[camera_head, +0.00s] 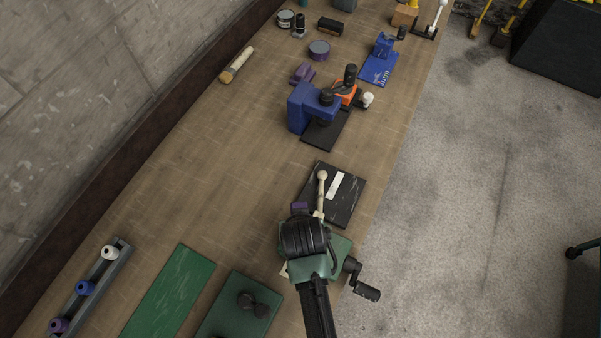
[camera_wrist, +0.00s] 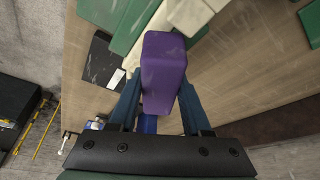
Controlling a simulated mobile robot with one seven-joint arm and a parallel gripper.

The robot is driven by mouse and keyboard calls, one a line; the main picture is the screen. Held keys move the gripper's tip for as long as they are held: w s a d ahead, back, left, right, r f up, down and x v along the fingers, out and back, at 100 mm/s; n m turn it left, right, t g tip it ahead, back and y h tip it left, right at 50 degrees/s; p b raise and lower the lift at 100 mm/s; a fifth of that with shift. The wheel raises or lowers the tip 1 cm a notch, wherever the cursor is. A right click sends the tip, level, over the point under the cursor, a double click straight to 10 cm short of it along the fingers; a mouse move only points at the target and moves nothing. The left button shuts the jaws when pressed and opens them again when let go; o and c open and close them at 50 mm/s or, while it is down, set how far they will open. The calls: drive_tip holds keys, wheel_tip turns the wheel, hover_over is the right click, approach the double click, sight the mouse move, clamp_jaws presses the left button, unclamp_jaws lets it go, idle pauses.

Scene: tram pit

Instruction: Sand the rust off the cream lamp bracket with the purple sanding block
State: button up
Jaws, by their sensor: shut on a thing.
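My gripper (camera_wrist: 158,100) is shut on the purple sanding block (camera_wrist: 163,68), with a blue finger on each side of it. A small part of the purple block (camera_head: 300,206) also shows in the head view, beside my dark wrist. A cream piece (camera_wrist: 143,45), which looks like the lamp bracket, lies beyond the block, beside green vise-like parts (camera_wrist: 125,25). A paler block-like part (camera_wrist: 190,14) is at the top edge. I cannot tell whether the sanding block touches the cream piece. Rust is not clear. My arm hides most of this spot in the head view.
A black plate (camera_head: 346,205) with a pale label lies just beyond my gripper. A blue clamp-like tool (camera_head: 300,108) stands farther up the bench. Green mats (camera_head: 172,292) and a rack with bottles (camera_head: 95,285) are at the lower left. The floor drops away at the right.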

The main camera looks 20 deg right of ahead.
wheel_tip(320, 180, up, 2)
drive_tip(key=shift+d+r+p, duration=0.1)
drive_tip(key=shift+d+p, duration=0.05)
drive_tip(key=shift+p, duration=0.55)
drive_tip(key=shift+w+r+p, duration=0.1)
drive_tip(key=shift+r+p, duration=1.25)
drive_tip(key=shift+r, duration=0.1)
drive_tip(key=shift+f, duration=0.1)
